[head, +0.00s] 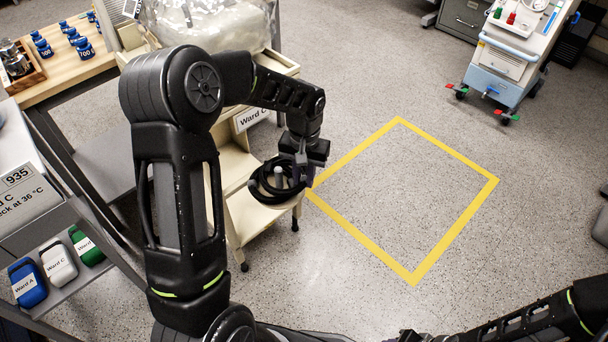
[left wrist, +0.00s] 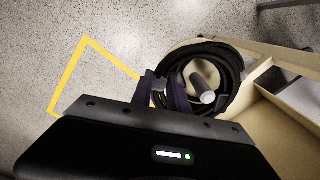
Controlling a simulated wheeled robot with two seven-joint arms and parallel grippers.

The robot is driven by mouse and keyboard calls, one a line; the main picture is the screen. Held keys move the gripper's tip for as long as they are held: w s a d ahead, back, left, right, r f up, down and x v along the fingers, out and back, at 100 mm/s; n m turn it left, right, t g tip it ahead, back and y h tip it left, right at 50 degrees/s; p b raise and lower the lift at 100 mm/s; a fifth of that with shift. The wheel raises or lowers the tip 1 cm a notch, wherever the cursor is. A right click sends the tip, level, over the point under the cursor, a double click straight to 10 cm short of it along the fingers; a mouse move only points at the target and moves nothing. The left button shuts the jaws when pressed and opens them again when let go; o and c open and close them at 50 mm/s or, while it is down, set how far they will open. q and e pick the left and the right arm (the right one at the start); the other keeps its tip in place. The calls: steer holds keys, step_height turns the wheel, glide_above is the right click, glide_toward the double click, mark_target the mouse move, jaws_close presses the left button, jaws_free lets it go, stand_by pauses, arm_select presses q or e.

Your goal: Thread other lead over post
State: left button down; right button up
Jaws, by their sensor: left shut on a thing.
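A black coiled lead (head: 262,190) hangs at my left gripper (head: 300,168), whose fingers are shut on the ring's near side. In the left wrist view the coil (left wrist: 237,75) shows as a thick dark ring beside the dark fingers of the gripper (left wrist: 164,92). A short grey post (head: 278,172) shows inside the ring; it also shows in the left wrist view (left wrist: 202,88). The ring appears around the post in both views, but how far down it sits is unclear. The post is at the end of a cream cart (head: 238,165).
A clear plastic-wrapped bundle (head: 215,22) lies on top of the cart. A yellow floor square (head: 452,232) is empty to the right. A shelf at left holds blue, white and green packs (head: 58,264). A wheeled unit (head: 505,62) stands far right.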

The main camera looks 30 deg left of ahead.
arm_select(q)
steer(key=c, duration=1.2)
jaws_free()
steer(key=shift+r, duration=0.1)
steer(key=shift+r+p, duration=0.9)
steer(key=shift+r, duration=2.95)
